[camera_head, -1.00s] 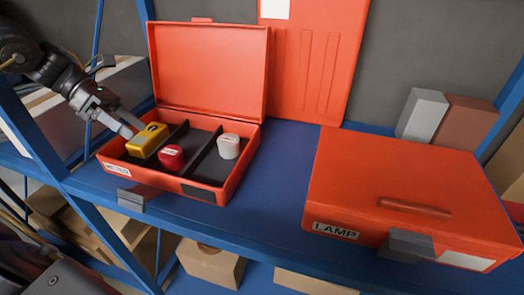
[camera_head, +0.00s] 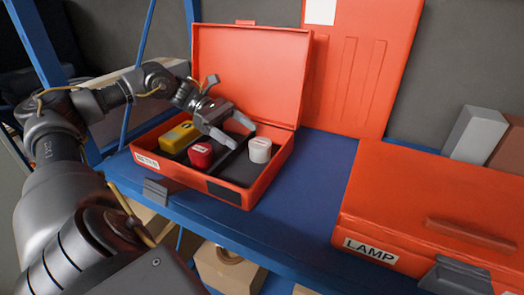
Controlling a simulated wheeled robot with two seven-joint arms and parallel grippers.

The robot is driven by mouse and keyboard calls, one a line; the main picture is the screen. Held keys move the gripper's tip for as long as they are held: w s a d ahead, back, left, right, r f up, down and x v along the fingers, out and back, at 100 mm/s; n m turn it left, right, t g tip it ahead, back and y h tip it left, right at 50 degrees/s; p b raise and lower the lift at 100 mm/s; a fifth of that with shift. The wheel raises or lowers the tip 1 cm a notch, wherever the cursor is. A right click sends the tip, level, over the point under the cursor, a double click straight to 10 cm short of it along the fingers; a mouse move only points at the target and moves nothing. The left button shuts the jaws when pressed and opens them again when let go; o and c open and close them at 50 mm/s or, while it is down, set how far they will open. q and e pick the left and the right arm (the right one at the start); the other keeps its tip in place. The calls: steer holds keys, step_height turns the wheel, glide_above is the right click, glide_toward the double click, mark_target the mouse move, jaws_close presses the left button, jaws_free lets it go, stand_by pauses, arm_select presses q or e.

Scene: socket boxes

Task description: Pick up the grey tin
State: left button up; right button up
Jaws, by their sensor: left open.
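The grey tin (camera_head: 260,150), a small pale cylinder, stands upright in the right compartment of the open orange box (camera_head: 226,190). My left gripper (camera_head: 242,134) is over the box, just left of and behind the tin as seen here. Its two fingers are spread, with nothing between them. The tin is not held, and I cannot tell whether a fingertip touches it. My right gripper is not in view.
A red tin (camera_head: 200,155) and a yellow item (camera_head: 176,137) sit left of the grey tin. The raised lid (camera_head: 250,72) stands behind my gripper. A closed box labelled LAMP (camera_head: 400,205) is at right. The blue shelf (camera_head: 312,190) between the boxes is clear.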

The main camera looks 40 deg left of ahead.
mark_target(257, 141)
arm_select(q)
steer(key=shift+w+d+f, duration=0.15)
steer(key=shift+d+f, duration=0.05)
steer(key=shift+d, duration=0.3)
steer(key=shift+w+d+p, duration=0.1)
steer(key=shift+d+p, duration=0.15)
steer(key=shift+p, duration=0.1)
steer(key=p+x, duration=0.2)
steer(key=x, duration=0.1)
steer(key=shift+w+d+f, duration=0.1)
steer(key=shift+w+d, duration=0.1)
steer(key=shift+w, duration=0.1)
steer(key=shift+w+d+f+p, duration=0.15)
steer(key=shift+d+f+p, duration=0.15)
steer(key=shift+d, duration=0.1)
steer(key=c, duration=1.1)
